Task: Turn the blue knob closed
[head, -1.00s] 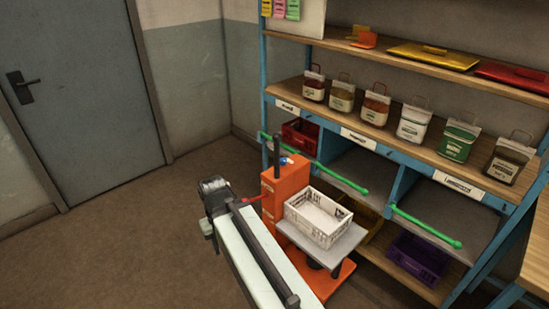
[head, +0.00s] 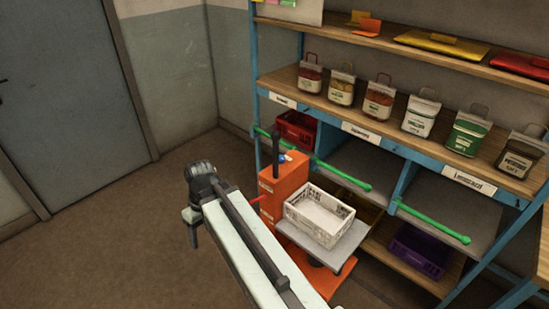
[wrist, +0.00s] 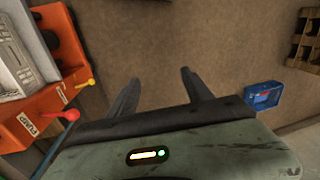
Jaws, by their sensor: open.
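A small blue part (head: 283,158), which looks like the blue knob, sits on top of the orange lift cart (head: 284,185) beside its black handle. It is too small to tell how it is turned. My gripper (head: 194,240) is left of the cart in the head view, pointing down, apart from it. In the wrist view my gripper (wrist: 158,75) is open and empty over the brown floor. The orange cart (wrist: 60,50) is at left there, with a red ball-ended lever (wrist: 72,115), a yellow-ended lever (wrist: 91,83) and a PUMP label. The blue part is not visible there.
A white crate (head: 318,214) stands on the cart's grey platform. Blue shelving with several sacks (head: 420,117) and green bars (head: 343,176) is behind and right. A blue box (wrist: 264,95) and a wooden pallet (wrist: 305,40) show in the wrist view. Floor at left is clear.

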